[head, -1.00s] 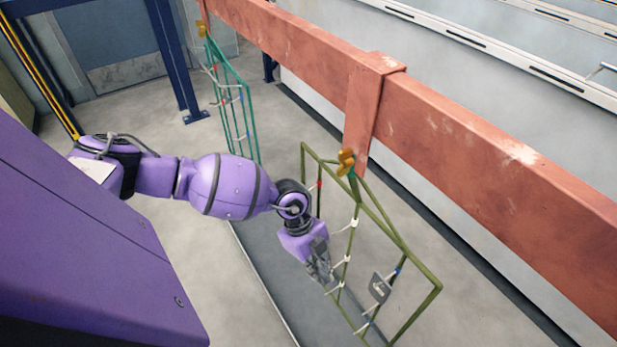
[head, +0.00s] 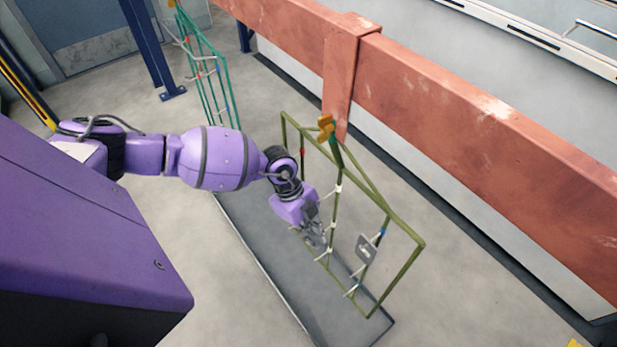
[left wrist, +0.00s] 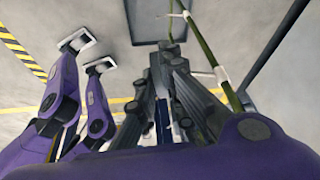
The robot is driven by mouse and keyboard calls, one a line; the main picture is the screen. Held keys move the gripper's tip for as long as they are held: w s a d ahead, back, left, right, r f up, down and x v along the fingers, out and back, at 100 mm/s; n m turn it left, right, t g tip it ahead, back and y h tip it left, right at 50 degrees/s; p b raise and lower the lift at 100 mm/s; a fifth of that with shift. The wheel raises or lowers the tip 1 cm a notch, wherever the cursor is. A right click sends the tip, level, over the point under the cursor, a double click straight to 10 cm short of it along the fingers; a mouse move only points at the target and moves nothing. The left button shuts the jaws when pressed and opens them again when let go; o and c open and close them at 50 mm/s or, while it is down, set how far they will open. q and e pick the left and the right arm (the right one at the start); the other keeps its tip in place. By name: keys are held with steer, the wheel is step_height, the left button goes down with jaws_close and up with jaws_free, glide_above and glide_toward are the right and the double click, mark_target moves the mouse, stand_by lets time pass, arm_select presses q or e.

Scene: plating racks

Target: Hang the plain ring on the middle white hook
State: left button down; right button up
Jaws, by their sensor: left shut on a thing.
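The olive rack (head: 405,272) hangs from the red-brown beam, with white hooks along its middle bar; one upper white hook (head: 338,189) shows clearly. The white hooks near my fingers are partly covered, so I cannot tell the middle one clearly. My left gripper (head: 316,238) is shut just left of this bar, close to the hooks. The plain ring in it is too small or hidden to make out. In the left wrist view the fingers (left wrist: 172,75) are beside the olive bar and a white hook (left wrist: 222,75). My right gripper is out of view.
A grey tag (head: 367,249) hangs on the olive rack's right part. A green rack (head: 207,75) hangs farther back. The red-brown beam (head: 450,95) runs above. A dark grey mat (head: 262,255) lies below; the floor to its left is clear.

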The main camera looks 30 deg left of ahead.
arm_select(q)
steer(key=shift+w+d, duration=0.15)
steer(key=shift+w, duration=0.15)
steer(key=shift+w+d, duration=0.2)
steer(key=shift+w, duration=0.35)
steer(key=shift+w+d+f, duration=0.1)
steer(key=shift+w+f, duration=0.15)
steer(key=shift+w, duration=0.1)
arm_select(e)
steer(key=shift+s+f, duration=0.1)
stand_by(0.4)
arm_select(q)
steer(key=shift+w+d+f, duration=0.1)
steer(key=shift+w+f, duration=0.05)
steer(key=shift+w, duration=0.1)
steer(key=shift+s+f+b, duration=0.1)
steer(key=shift+f+b, duration=0.05)
steer(key=shift+b, duration=0.15)
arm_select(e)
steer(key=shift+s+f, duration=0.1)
